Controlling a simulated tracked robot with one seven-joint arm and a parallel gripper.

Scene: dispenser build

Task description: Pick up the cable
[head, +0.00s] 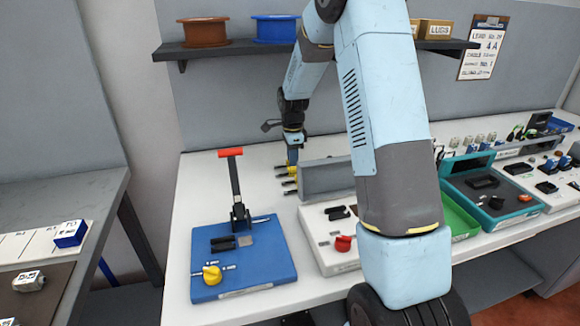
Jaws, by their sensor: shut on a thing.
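My gripper (293,150) is at the far side of the white bench, pointing down, left of a grey upright block (327,178). It is shut on a small blue piece, seemingly part of the cable (293,157), just beside several yellow-tipped pieces (288,176) at the block's left end. The view is too small to tell the cable's full length or whether it still touches the block. My arm hides part of the bench to the right.
A blue base (265,262) with a red-handled upright lever (231,153) and a yellow knob (212,275) stands front left. A white panel with a red knob (343,243), a green tray (460,220) and a teal tray (458,163) lie to the right. A shelf with spools (205,32) hangs behind.

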